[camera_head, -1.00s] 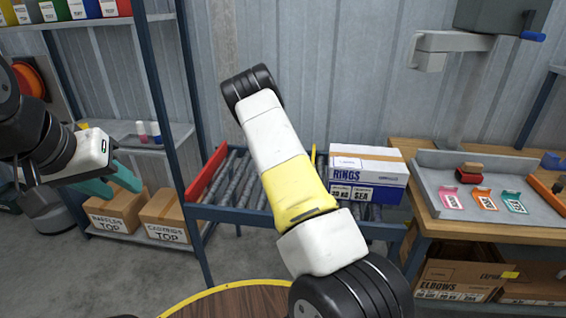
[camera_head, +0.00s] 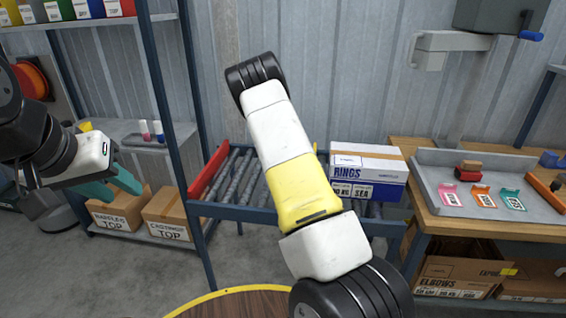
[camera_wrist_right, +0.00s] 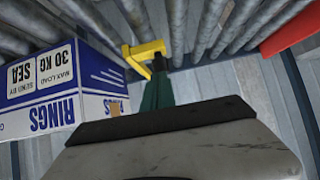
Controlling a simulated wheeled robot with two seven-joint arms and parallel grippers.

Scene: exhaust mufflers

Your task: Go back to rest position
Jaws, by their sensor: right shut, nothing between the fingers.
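My left gripper (camera_head: 112,183) shows at the left of the head view, its teal fingers apart with nothing visible between them. It is in the air in front of the shelf, above the cardboard boxes. My right arm (camera_head: 285,150), white and yellow, rises through the middle of the head view, and its gripper is hidden there. In the right wrist view my right gripper (camera_wrist_right: 158,92) shows teal fingers together and empty. It is over the roller conveyor, beside the blue and white RINGS box (camera_wrist_right: 60,85).
The roller conveyor (camera_head: 235,212) stands behind my right arm, with the RINGS box (camera_head: 367,172) on it. A yellow piece (camera_wrist_right: 145,52) is near the right fingertips. Cardboard boxes (camera_head: 122,208) fill the low shelf at left. A workbench with a grey tray (camera_head: 440,178) stands at right.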

